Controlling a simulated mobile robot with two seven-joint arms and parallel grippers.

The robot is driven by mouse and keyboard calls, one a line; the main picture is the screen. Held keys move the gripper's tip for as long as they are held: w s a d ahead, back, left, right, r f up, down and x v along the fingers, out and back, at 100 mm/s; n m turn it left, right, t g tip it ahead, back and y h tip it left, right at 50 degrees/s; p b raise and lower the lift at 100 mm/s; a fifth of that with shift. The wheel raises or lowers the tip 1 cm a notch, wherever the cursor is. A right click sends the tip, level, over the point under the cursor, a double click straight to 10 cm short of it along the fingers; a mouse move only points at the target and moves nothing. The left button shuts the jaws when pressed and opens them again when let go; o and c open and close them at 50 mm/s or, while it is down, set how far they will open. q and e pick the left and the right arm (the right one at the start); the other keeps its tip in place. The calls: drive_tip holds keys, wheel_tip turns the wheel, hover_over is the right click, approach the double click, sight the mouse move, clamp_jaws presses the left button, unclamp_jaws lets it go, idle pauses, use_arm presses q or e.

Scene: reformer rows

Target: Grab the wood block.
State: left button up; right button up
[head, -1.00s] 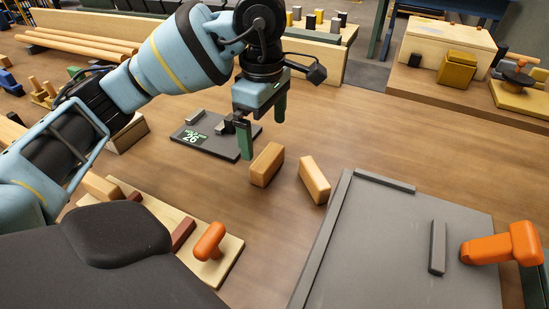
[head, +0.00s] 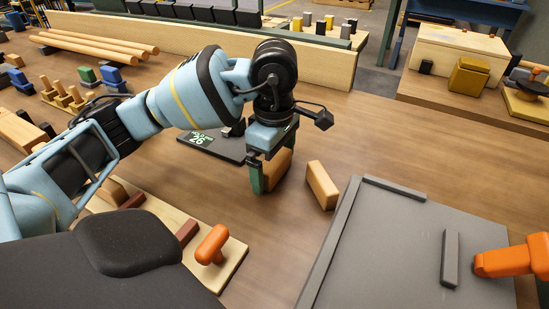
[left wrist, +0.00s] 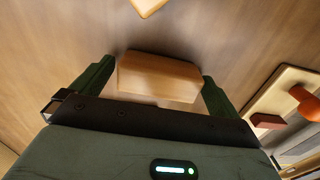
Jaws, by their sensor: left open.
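My left gripper (head: 270,172) is open and lowered over the left wood block (head: 279,168). In the left wrist view this block (left wrist: 158,76) lies between the two green fingers (left wrist: 158,88), with a small gap showing at the right finger. The other wood block (head: 322,185) stands just to the right, apart from the gripper, and part of it shows at the top of the left wrist view (left wrist: 147,5). My right gripper is not in view.
A grey panel (head: 385,240) with an orange handle (head: 510,258) lies at the right. A pale board with an orange knob (head: 212,244) is at the front left. A dark plate marked 26 (head: 200,139) lies behind the gripper.

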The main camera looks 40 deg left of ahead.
sight(274, 159)
use_arm(q)
drive_tip(key=c, duration=0.9)
drive_tip(key=shift+r, duration=0.1)
drive_tip(key=shift+c, duration=0.2)
wheel_tip(274, 159, up, 9)
drive_tip(key=shift+f+p, duration=0.1)
drive_tip(key=shift+p, duration=0.95)
drive_tip(key=shift+r, duration=0.55)
